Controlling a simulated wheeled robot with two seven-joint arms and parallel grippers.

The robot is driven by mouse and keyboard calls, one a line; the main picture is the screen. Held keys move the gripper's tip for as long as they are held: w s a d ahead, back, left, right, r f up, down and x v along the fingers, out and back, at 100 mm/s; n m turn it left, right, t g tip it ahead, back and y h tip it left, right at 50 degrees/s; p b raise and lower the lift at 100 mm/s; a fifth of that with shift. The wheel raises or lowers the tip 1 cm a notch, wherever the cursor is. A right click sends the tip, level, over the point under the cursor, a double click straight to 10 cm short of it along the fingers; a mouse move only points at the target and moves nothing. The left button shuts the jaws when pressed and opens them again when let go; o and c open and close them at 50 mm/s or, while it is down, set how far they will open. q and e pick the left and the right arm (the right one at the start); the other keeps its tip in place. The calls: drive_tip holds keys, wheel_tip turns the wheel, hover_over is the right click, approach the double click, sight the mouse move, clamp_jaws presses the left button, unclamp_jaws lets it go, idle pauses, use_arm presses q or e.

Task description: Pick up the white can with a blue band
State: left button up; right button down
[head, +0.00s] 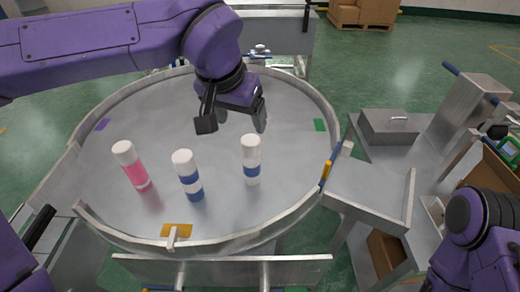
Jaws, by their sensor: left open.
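Two white cans with blue bands stand upright on the round grey table. One can (187,175) is left of centre near the front, and the other can (251,160) is to its right. A pink can (131,166) with a white top stands at the left. My left gripper (234,118) is open and empty, with its fingers apart. In the picture it is just above and behind the two blue-banded cans, touching neither. My right gripper is out of view; only part of my right arm shows at the lower right.
The round table (290,110) has a raised rim and purple, green and orange marks. Its back half is mostly clear beneath my left arm. A side table at the right holds a grey box (388,127) with a handle. Cardboard boxes (362,12) stand at the back.

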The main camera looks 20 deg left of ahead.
sight(248, 143)
use_arm(q)
drive_tip(key=f, duration=0.4)
drive_tip(key=shift+s+d+f, duration=0.15)
drive_tip(key=shift+s+f, duration=0.1)
drive_tip(key=x, duration=0.3)
drive_tip(key=w+x, duration=0.1)
drive_tip(key=x, duration=0.1)
drive_tip(key=shift+w+d, duration=0.15)
drive_tip(key=shift+w, duration=0.05)
drive_tip(key=shift+f, duration=0.15)
drive_tip(key=shift+s, duration=0.35)
drive_tip(key=shift+w, duration=0.1)
clamp_jaws()
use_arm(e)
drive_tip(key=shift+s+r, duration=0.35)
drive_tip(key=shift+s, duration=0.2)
